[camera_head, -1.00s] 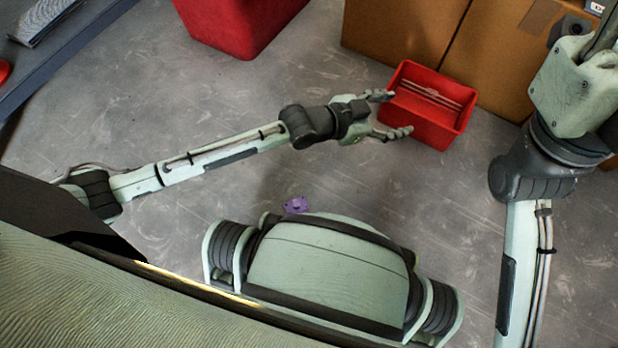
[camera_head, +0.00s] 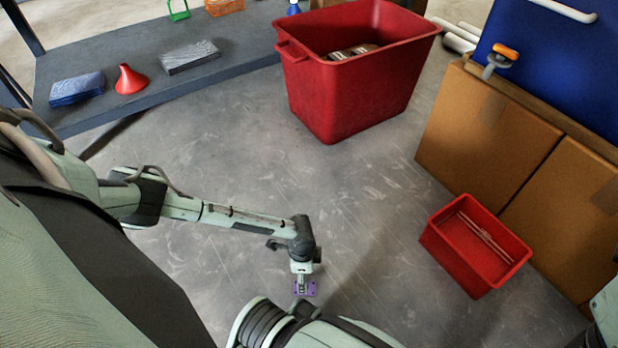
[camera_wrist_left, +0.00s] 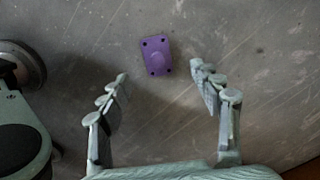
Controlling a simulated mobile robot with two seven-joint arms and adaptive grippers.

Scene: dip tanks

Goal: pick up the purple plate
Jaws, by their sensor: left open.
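The purple plate (camera_head: 305,288) lies flat on the grey floor close to my base. It is a small rounded rectangle with dark holes near its corners. In the left wrist view the plate (camera_wrist_left: 155,55) is ahead of the open fingers and between their lines, with clear floor around it. My left gripper (camera_wrist_left: 160,85) is open and empty, pointing down towards the plate. In the head view my left gripper (camera_head: 303,284) is over the plate and partly covers it. My right gripper is not in view; only a piece of that arm shows at the right edge.
A small red bin (camera_head: 440,238) with thin rods inside stands on the right, by cardboard boxes (camera_head: 490,135). A big red tub (camera_head: 345,100) stands at the back. A dark shelf (camera_head: 120,105) holds a red funnel (camera_head: 130,80). The floor between is clear.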

